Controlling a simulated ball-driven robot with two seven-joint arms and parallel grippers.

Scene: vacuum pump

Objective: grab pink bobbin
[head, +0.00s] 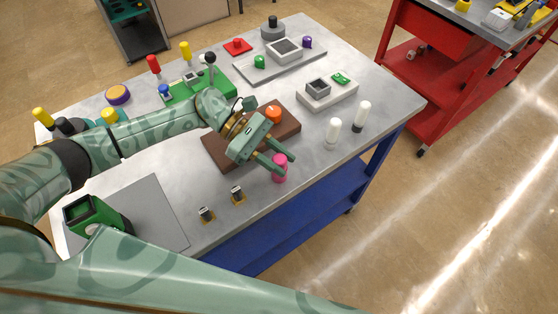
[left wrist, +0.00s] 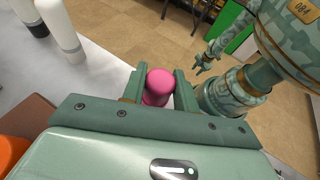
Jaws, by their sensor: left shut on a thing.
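The pink bobbin (head: 279,174) stands at the front edge of the grey table. My left gripper (head: 281,163) is shut on it, one finger on each side.
A brown block (head: 226,154) with an orange knob (head: 273,113) lies behind my left gripper. Two white-topped cylinders (head: 333,131) stand to the right. Two small dark posts (head: 206,214) stand left of the bobbin near the edge. A red cart (head: 420,70) is farther right.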

